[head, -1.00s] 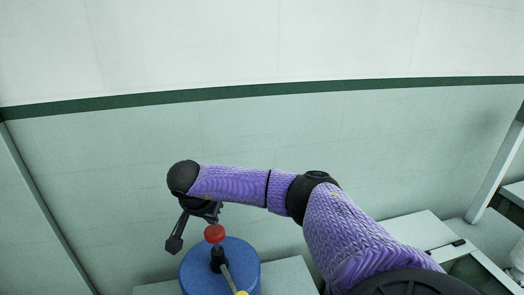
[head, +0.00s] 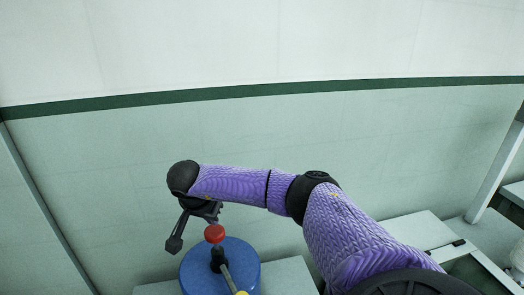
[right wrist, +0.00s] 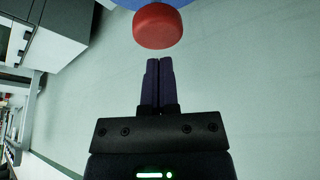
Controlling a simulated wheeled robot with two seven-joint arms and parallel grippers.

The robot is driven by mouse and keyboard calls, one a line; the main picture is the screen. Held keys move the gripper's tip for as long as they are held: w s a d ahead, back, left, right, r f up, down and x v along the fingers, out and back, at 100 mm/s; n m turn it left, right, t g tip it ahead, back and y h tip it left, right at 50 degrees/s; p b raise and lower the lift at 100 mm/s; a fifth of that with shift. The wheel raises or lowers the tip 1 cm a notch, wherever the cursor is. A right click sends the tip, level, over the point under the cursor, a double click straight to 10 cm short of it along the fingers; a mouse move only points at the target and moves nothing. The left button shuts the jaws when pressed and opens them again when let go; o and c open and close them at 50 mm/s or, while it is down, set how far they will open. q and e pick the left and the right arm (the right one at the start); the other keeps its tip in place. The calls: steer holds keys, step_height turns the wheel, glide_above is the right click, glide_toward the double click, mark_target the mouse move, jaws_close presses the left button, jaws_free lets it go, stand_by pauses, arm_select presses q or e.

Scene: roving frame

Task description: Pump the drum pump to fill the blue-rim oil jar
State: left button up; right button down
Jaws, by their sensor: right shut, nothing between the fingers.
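The blue drum (head: 245,255) stands at the bottom of the head view, cut off by the lower edge. The drum pump (head: 218,258) rises from its top as a black fitting with a red knob (head: 214,233). A pale spout with a yellow part leads down to the right. My right gripper (head: 212,217) is by the knob; the right wrist view shows its fingers (right wrist: 158,64) shut and empty, pointing at the red knob (right wrist: 158,27) with a small gap in that picture. The blue-rim oil jar is not visible. My left gripper is out of view.
A pale bench top (head: 288,278) lies beside the drum, and another pale surface (head: 412,232) lies to the right. A plain wall with a green stripe fills the back. Grey cabinets (right wrist: 52,35) show at the left of the right wrist view.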

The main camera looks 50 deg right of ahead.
mark_target(213, 232)
steer(key=shift+f, duration=0.15)
steer(key=shift+f+b, duration=0.85)
steer(key=shift+f, duration=0.15)
steer(key=shift+f+b, duration=0.9)
steer(key=shift+f, duration=0.4)
steer(key=shift+f+b, duration=0.55)
steer(key=shift+f, duration=0.2)
steer(key=shift+r, duration=0.15)
step_height(213, 232, up, 6)
steer(key=p, duration=0.5)
steer(key=shift+r+p, duration=0.2)
steer(key=shift+p, duration=0.15)
steer(key=shift+f, duration=0.1)
